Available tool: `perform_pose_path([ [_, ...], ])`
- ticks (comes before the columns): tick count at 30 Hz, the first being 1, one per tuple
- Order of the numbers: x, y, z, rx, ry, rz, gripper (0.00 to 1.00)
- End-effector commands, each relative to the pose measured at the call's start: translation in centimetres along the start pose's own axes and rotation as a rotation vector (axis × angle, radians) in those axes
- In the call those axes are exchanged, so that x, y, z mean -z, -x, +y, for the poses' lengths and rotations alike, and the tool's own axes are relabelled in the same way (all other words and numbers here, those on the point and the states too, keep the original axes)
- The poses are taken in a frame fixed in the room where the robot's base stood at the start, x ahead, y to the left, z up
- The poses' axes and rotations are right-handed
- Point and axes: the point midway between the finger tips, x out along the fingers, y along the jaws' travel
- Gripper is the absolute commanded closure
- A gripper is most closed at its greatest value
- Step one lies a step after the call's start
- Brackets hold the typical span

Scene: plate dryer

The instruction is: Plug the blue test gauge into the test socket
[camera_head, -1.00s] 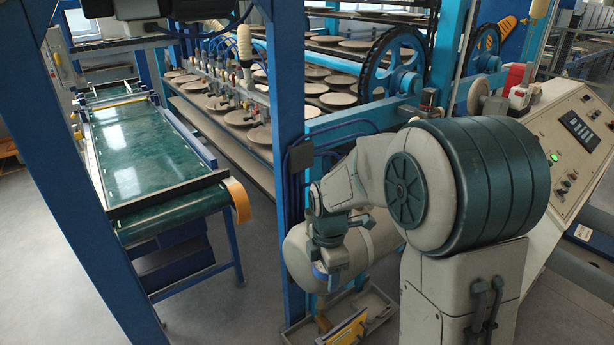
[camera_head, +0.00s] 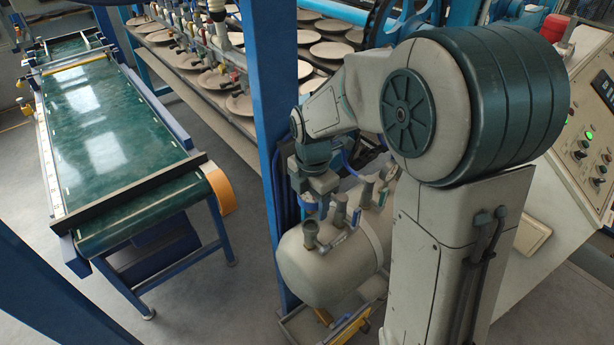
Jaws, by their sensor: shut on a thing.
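My gripper (camera_head: 314,203) points down above the left end of a beige tank, small in the picture and partly blurred into the wrist. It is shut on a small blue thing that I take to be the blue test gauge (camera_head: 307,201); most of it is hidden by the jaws. Below it, a brownish upright fitting (camera_head: 310,232) stands on the tank, apart from the gauge as far as I can tell. Other upright fittings stand farther right on the tank. I cannot tell which fitting is the test socket.
The beige tank (camera_head: 322,268) lies beside a blue post (camera_head: 268,130). A yellow plate (camera_head: 348,326) is low in front of it. A green conveyor (camera_head: 110,150) stands at the left, plates on racks (camera_head: 240,103) behind, and a control panel (camera_head: 590,140) at the right. Floor between conveyor and post is clear.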

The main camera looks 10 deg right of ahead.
Motion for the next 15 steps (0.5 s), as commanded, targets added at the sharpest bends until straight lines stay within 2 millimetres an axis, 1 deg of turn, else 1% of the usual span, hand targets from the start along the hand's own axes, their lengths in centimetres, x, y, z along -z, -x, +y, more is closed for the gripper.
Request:
perform_pose_path([
  [5, 0.3, -0.5, 0.1, 0.000, 0.006, 0.000, 0.71],
  [8, 0.3, -1.1, 0.1, 0.000, 0.007, 0.000, 0.71],
  [15, 0.2, -3.6, 0.1, 0.000, 0.005, 0.000, 0.71],
])
